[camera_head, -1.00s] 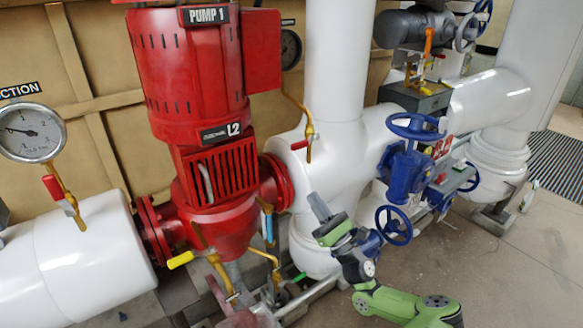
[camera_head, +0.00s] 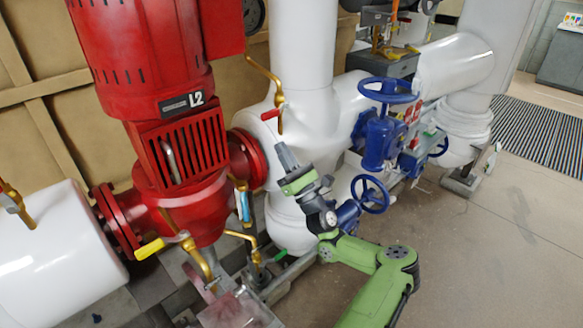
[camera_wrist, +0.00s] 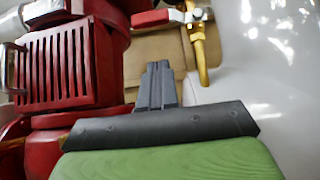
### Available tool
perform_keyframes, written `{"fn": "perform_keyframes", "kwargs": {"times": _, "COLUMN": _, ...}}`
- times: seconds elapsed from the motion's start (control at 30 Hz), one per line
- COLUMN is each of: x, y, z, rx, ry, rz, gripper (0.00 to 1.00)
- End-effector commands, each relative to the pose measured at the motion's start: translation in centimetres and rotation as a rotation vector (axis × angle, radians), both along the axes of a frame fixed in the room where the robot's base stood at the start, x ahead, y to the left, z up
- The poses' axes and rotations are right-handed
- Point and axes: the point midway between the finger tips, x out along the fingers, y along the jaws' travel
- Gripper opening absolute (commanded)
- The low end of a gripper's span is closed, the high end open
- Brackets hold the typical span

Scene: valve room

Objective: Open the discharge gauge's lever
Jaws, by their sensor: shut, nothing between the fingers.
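The discharge gauge (camera_head: 253,14) is a dark dial at the top of the head view, cut by the frame edge. A brass pipe (camera_head: 276,88) runs down from it to a small valve with a red lever (camera_head: 270,115) in front of the white pipe. In the wrist view the red lever (camera_wrist: 150,18) lies roughly level across the top, beside the brass pipe (camera_wrist: 200,58). My gripper (camera_head: 280,146) is shut and empty, just below the lever in the head view. In the wrist view its fingertips (camera_wrist: 158,66) point up, apart from the lever in the picture.
The red pump (camera_head: 150,100) stands left, its flange (camera_head: 247,160) close beside my gripper. Blue handwheels (camera_head: 388,90) are to the right. A yellow-handled valve (camera_head: 150,249) sits lower left. Open floor (camera_head: 490,260) lies at the right.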

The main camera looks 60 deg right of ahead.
Motion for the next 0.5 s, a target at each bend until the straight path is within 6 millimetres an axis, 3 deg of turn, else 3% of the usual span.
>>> {"fn": "perform_keyframes", "kwargs": {"times": 0.1, "x": 1.9, "y": -0.3, "z": 1.8, "rx": -0.004, "ry": 0.000, "rz": 0.001, "gripper": 0.00}}
{"fn": "perform_keyframes", "kwargs": {"times": 0.3, "x": 1.7, "y": -0.4, "z": 4.9, "rx": -0.002, "ry": 0.000, "rz": -0.001, "gripper": 0.00}}
{"fn": "perform_keyframes", "kwargs": {"times": 0.5, "x": 1.7, "y": -0.4, "z": 5.7, "rx": 0.000, "ry": 0.001, "rz": 0.000, "gripper": 0.00}}
